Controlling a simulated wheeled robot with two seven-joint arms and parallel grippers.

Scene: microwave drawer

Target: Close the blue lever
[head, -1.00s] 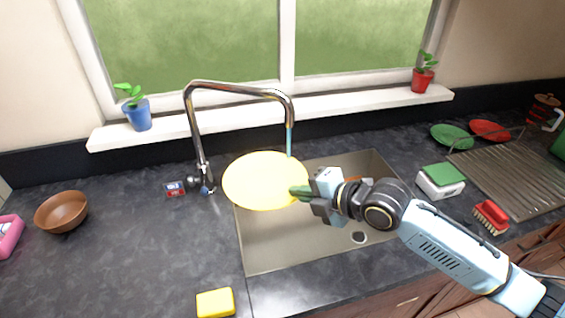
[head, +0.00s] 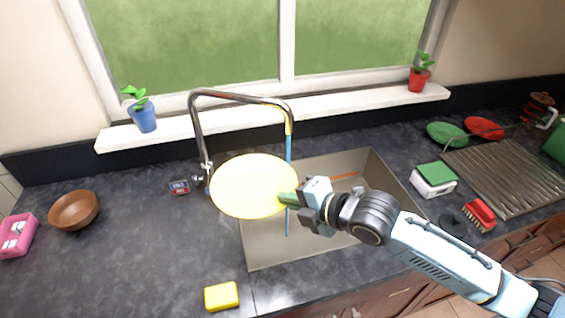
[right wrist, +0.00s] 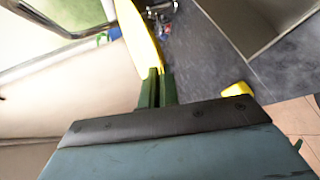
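The chrome faucet (head: 197,130) stands behind the sink (head: 350,165), with a blue stream of water (head: 289,146) falling from its spout. The faucet's base fitting (head: 200,179) shows just left of a yellow plate (head: 254,184); I cannot make out the blue lever, and the plate covers the area beside the base. My right gripper (head: 287,199) is shut on the plate's right edge and holds it raised over the sink's left side. In the right wrist view the plate (right wrist: 138,38) extends beyond the green fingers (right wrist: 156,88). My left gripper is not in view.
A yellow sponge (head: 221,296) lies at the front counter edge. A brown bowl (head: 74,210) and a pink container (head: 17,236) sit at left. A small box (head: 179,187) lies left of the faucet. A red brush (head: 479,215) is at right. The left counter is mostly clear.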

